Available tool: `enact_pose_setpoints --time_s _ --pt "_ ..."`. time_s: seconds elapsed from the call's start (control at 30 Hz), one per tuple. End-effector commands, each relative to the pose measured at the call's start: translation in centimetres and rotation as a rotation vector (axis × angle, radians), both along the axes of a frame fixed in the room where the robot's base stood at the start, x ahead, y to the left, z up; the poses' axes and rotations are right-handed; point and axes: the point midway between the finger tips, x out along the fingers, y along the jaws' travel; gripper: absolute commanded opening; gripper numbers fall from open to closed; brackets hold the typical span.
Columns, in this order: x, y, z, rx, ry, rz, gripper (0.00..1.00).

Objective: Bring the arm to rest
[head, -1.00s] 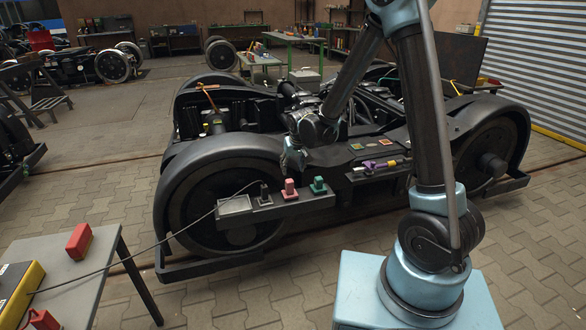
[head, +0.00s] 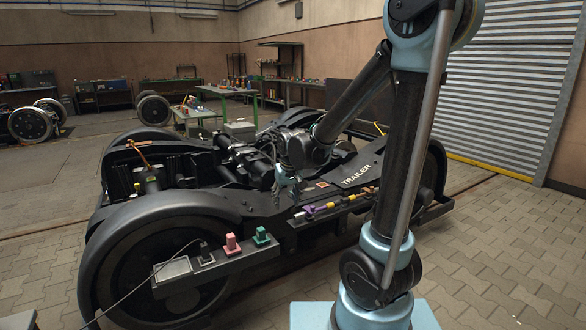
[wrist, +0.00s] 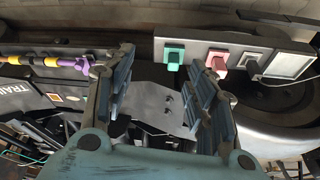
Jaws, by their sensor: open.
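My arm (head: 408,160) reaches over the black bogie (head: 160,225), bent at the elbow. My gripper (head: 287,188) points down near the bogie's side frame. In the wrist view my gripper (wrist: 163,78) has its two fingers apart, with nothing between them but a grey plate on the bogie seen beyond. A green block (head: 261,236), a pink block (head: 232,243) and a black plug (head: 205,252) with a cable stand on a ledge to the left of my gripper in the head view.
A purple and yellow rod (head: 325,206) lies along the side frame, below the TRAILER lettering. A small bench (head: 194,112) and shelves stand behind the bogie. A roller shutter (head: 505,95) is at the right. Paved floor (head: 500,240) is clear at the right.

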Motion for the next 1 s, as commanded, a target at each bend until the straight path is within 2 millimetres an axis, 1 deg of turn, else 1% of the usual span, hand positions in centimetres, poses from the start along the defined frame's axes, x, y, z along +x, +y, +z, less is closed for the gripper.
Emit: enact_pose_setpoints --time_s 0.03,0.2,0.37,0.5,0.7,1.0 --pt "-0.7 -1.5 0.5 -0.002 0.004 -0.016 0.51" --pt "-3.2 -5.7 1.6 -0.009 0.02 -0.061 0.51" --pt "-5.9 -9.3 2.3 -0.013 0.034 -0.103 0.51" --pt "-8.4 -12.1 2.6 -0.015 0.048 -0.138 0.51" --pt "-12.3 -15.5 2.4 -0.019 0.067 -0.19 0.51" --pt "-18.2 -19.4 1.1 -0.019 0.096 -0.266 0.51"
